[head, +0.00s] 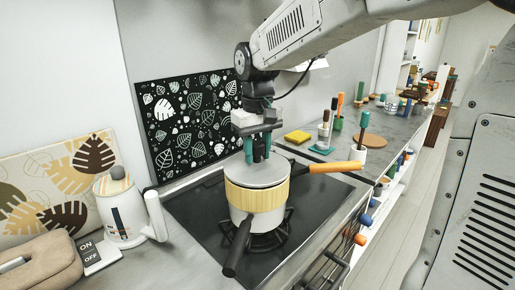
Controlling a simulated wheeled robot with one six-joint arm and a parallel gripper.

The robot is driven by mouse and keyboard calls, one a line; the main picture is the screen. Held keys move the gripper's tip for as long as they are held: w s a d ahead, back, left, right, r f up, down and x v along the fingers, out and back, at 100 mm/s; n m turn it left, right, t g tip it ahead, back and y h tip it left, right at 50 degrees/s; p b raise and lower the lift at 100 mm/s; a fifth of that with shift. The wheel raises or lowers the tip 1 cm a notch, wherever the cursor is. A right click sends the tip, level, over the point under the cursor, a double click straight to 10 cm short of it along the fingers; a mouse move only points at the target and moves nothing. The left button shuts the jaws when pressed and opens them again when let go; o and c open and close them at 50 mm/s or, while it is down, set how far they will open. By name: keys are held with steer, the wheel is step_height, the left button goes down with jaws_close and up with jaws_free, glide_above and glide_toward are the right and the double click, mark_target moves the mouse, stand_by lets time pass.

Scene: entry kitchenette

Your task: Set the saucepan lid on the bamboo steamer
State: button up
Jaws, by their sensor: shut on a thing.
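The saucepan lid (257,175) is a pale grey-white disc. It lies level at the top of the bamboo steamer (256,198), a yellow slatted ring. The lid looks to be touching the steamer's rim, though a small gap cannot be ruled out. The steamer sits on a white saucepan (270,218) with a black handle pointing to the front left, over a burner. My gripper (257,158) points straight down above the lid, its teal fingers shut on the lid's knob, which is mostly hidden between them.
An orange handle (335,167) sticks out right of the steamer; what it belongs to is unclear. The black hob (195,210) is clear at the left. A white kettle (120,210) stands left. A yellow sponge (297,137) and utensil cups are behind right.

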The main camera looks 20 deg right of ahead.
steer(key=shift+f, duration=0.5)
steer(key=o, duration=1.1)
step_height(320, 180, up, 8)
steer(key=shift+f, duration=0.1)
steer(key=shift+s+f, duration=0.95)
steer(key=shift+f, duration=0.25)
steer(key=s+d+f, duration=0.1)
steer(key=s+f, duration=0.2)
steer(key=s, duration=0.9)
steer(key=s+d+f+m+t, duration=0.1)
steer(key=s+d+f, duration=0.1)
steer(key=s, duration=1)
steer(key=shift+f, duration=0.7)
